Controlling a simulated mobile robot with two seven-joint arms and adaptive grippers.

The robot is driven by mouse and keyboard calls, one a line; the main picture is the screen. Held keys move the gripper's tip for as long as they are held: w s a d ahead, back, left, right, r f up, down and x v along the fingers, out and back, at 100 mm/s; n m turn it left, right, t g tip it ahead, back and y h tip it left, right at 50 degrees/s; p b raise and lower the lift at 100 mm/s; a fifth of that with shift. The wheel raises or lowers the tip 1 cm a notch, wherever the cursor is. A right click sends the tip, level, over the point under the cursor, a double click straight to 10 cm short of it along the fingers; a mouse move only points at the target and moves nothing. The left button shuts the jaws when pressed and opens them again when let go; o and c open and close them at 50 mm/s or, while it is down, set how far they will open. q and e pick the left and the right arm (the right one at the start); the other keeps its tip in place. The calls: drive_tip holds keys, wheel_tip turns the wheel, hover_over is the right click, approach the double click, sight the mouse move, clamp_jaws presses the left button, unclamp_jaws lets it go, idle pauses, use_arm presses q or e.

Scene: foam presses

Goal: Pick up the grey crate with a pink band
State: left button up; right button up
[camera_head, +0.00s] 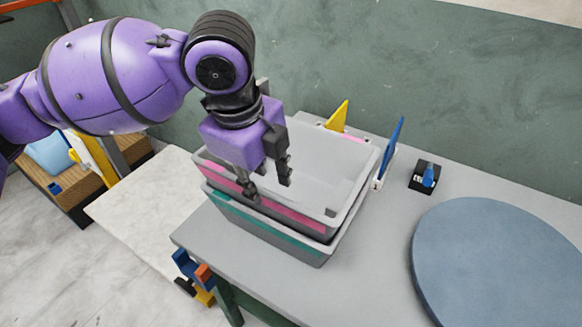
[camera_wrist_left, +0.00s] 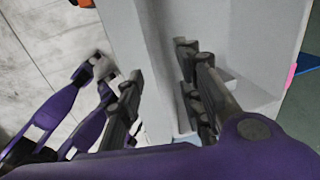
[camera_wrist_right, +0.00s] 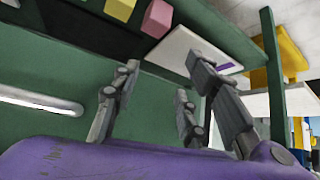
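The grey crate with a pink band (camera_head: 288,215) sits on top of a similar grey crate with a teal band (camera_head: 262,233) on the grey table. My left gripper (camera_head: 268,180) is over the upper crate's near-left wall. One finger is outside by the pink band and the other is inside. The left wrist view shows the fingers (camera_wrist_left: 160,95) apart with the crate wall (camera_wrist_left: 148,35) between them; contact is not clear. The upper crate looks empty where visible. My right gripper (camera_wrist_right: 165,110) is open and empty in its wrist view, and out of the head view.
A large blue-grey disc (camera_head: 500,262) lies at the table's right. A small black box with a blue piece (camera_head: 426,176) stands behind it. A pale lower surface (camera_head: 150,205) is at left.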

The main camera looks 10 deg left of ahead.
sight(272, 214)
use_arm(q)
drive_tip(key=f, duration=0.2)
drive_tip(key=w+f, duration=0.1)
drive_tip(key=f, duration=0.1)
drive_tip(key=d+f+b, duration=0.1)
drive_tip(key=f, duration=0.2)
drive_tip(key=shift+w, duration=0.15)
drive_tip(key=shift+f, duration=0.2)
drive_tip(key=shift+c, duration=0.2)
clamp_jaws()
use_arm(e)
drive_tip(key=shift+s+d+f, duration=0.1)
drive_tip(key=shift+s+f, duration=0.65)
drive_tip(key=shift+f, duration=0.05)
